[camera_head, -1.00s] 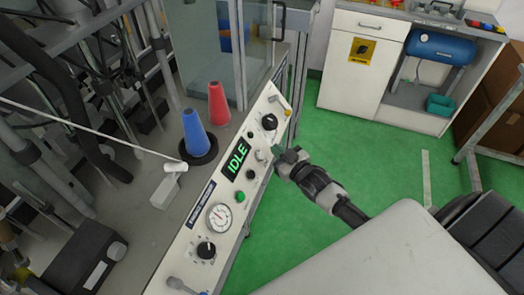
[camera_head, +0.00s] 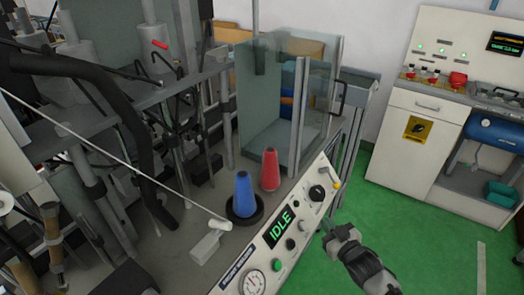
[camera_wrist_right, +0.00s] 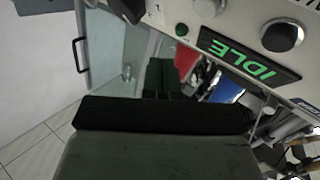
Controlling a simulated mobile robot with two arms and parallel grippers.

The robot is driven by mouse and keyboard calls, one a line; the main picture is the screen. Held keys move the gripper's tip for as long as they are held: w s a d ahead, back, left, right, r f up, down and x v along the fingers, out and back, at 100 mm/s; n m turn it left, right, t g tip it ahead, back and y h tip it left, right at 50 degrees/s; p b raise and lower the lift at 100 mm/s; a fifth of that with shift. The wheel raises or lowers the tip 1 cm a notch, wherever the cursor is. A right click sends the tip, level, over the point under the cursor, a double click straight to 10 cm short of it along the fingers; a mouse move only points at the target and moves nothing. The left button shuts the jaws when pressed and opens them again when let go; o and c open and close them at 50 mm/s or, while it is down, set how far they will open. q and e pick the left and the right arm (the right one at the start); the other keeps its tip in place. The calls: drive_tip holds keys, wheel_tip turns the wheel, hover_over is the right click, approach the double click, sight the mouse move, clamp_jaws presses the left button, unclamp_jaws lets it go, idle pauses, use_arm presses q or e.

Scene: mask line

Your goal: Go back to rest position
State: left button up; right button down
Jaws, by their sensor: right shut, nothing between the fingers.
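My right gripper (camera_head: 326,228) is in the lower right of the head view, just right of the control panel (camera_head: 262,262). It is shut and empty, its tip beside the panel's right edge. In the right wrist view the dark fingers (camera_wrist_right: 160,80) point toward the panel, whose green IDLE display (camera_wrist_right: 245,60) shows upside down. The IDLE display also shows in the head view (camera_head: 281,231). My left gripper is not seen in the head view.
A blue cone (camera_head: 244,195) stands on a dark round base, and a red cone (camera_head: 270,170) stands behind it. A glass enclosure (camera_head: 280,100) rises at the back. A white cabinet (camera_head: 410,150) with a blue tank (camera_head: 495,132) stands at right. The green floor (camera_head: 410,235) is clear.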

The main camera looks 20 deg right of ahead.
drive_tip(key=s+a+f+m+g+h, duration=0.1)
drive_tip(key=s+f+g, duration=0.2)
drive_tip(key=s+f, duration=0.45)
drive_tip(key=s+f+g+h, duration=0.15)
drive_tip(key=s+f, duration=0.25)
drive_tip(key=f, duration=0.6)
drive_tip(key=s+a+f+m+g, duration=0.1)
drive_tip(key=s+f+g, duration=0.35)
drive_tip(key=f, duration=0.45)
drive_tip(key=s+a+f+g, duration=0.2)
drive_tip(key=s+f, duration=0.2)
drive_tip(key=s, duration=0.5)
drive_tip(key=s+a+f+g, duration=0.2)
drive_tip(key=s+a+f, duration=0.1)
drive_tip(key=s, duration=0.6)
drive_tip(key=s+a+f+g, duration=0.2)
drive_tip(key=s+f, duration=0.3)
drive_tip(key=s, duration=0.4)
drive_tip(key=shift+s+a+f+n+g, duration=0.2)
drive_tip(key=shift+a+f+n+g, duration=0.1)
drive_tip(key=shift+n+g, duration=0.1)
drive_tip(key=shift+d, duration=0.15)
